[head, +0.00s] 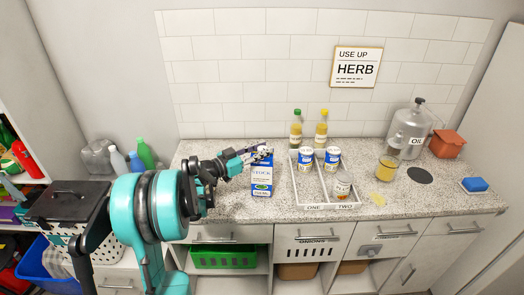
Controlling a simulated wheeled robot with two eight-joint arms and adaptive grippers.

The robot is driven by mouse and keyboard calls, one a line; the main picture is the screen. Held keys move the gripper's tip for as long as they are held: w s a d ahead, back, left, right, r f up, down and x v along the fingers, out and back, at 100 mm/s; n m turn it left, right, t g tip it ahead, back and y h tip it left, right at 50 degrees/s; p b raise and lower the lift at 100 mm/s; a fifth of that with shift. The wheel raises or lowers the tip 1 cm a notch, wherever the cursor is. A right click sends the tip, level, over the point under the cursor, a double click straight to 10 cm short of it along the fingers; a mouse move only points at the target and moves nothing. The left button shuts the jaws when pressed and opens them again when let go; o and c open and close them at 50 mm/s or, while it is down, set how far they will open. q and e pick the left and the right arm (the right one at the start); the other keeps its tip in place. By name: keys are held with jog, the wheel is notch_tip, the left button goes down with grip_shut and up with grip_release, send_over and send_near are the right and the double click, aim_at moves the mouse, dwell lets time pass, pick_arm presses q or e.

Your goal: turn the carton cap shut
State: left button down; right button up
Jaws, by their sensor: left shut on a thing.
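A blue and white carton (262,182) labelled STOCK stands upright on the speckled counter (232,205), left of the tray. My left gripper (262,154) reaches in from the left to the top of the carton and is shut there on the carton cap. The cap itself is hidden by the fingers, so I cannot see how far it is turned. My right gripper is not in the picture.
A white divided tray (313,206) marked ONE and TWO holds several cans, close to the carton's right. Two bottles (296,128) stand behind it. An oil container (410,130), a yellow-filled jar (387,168) and a blue sponge (474,184) are farther right.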

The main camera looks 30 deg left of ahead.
aim_at(263, 148)
pick_arm(q)
jog(key=m+g+h, duration=0.4)
jog(key=h, duration=0.2)
jog(key=shift+m, duration=0.4)
jog(key=m+g+h, duration=0.2)
jog(key=g, duration=0.1)
jog(key=m+g+h+p, duration=0.1)
jog(key=m+g, duration=0.1)
jog(key=g, duration=0.1)
jog(key=shift+m+g+h, duration=0.4)
jog(key=shift+g+p, duration=0.3)
jog(key=c, duration=1.2)
grip_release()
jog(key=shift+d, duration=0.1)
jog(key=shift+o, duration=0.2)
notch_tip(263, 148, up, 10)
jog(key=shift+c, duration=0.2)
